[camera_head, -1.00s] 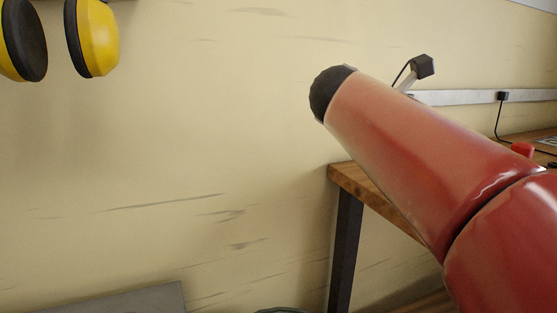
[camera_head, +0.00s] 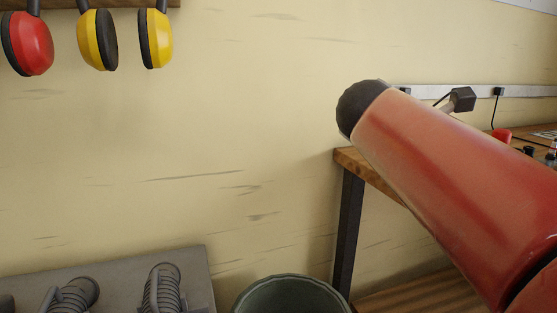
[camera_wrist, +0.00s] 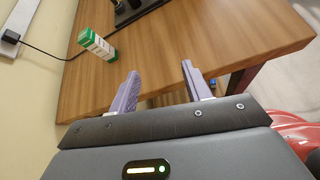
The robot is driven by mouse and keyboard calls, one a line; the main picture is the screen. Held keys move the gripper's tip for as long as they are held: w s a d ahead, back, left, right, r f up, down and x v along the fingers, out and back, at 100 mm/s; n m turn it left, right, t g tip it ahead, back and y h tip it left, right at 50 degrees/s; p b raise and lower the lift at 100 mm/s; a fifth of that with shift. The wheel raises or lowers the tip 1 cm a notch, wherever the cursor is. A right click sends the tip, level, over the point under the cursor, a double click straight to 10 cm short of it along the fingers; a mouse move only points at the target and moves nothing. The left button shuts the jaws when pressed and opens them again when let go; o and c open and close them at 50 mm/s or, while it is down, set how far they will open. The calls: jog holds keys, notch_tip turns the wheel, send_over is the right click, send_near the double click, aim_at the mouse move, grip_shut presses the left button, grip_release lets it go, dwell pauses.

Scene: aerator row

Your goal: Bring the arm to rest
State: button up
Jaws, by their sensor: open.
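My gripper (camera_wrist: 158,88) shows in the wrist view with its two pale purple fingers wide apart and nothing between them. It is over or in front of the edge of a wooden workbench (camera_wrist: 185,35). In the head view my red arm reaches in from the lower right and covers much of the same bench (camera_head: 349,158). The gripper itself cannot be made out clearly in the head view; a dark block (camera_head: 462,99) shows just behind the arm.
A round bin (camera_head: 292,290) stands left of the bench leg (camera_head: 346,225). A grey surface (camera_head: 200,280) at lower left holds coiled grey parts (camera_head: 163,288). Ear defenders (camera_head: 97,40) hang on the wall.

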jog(key=s+a+f+m+y, duration=0.3)
jog(key=f+m, duration=0.3)
jog(key=f, duration=0.2)
jog(key=s+a+f+m+y, duration=0.4)
jog(key=s+f+m, duration=0.2)
jog(key=f, duration=0.3)
jog(key=s+a+f+m+y, duration=0.4)
jog(key=s+f+m, duration=0.1)
jog(key=f+m, duration=0.2)
jog(key=shift+f+m+t, duration=0.3)
jog(key=shift+f+t, duration=0.1)
jog(key=shift+f, duration=0.4)
jog(key=shift+a, duration=0.1)
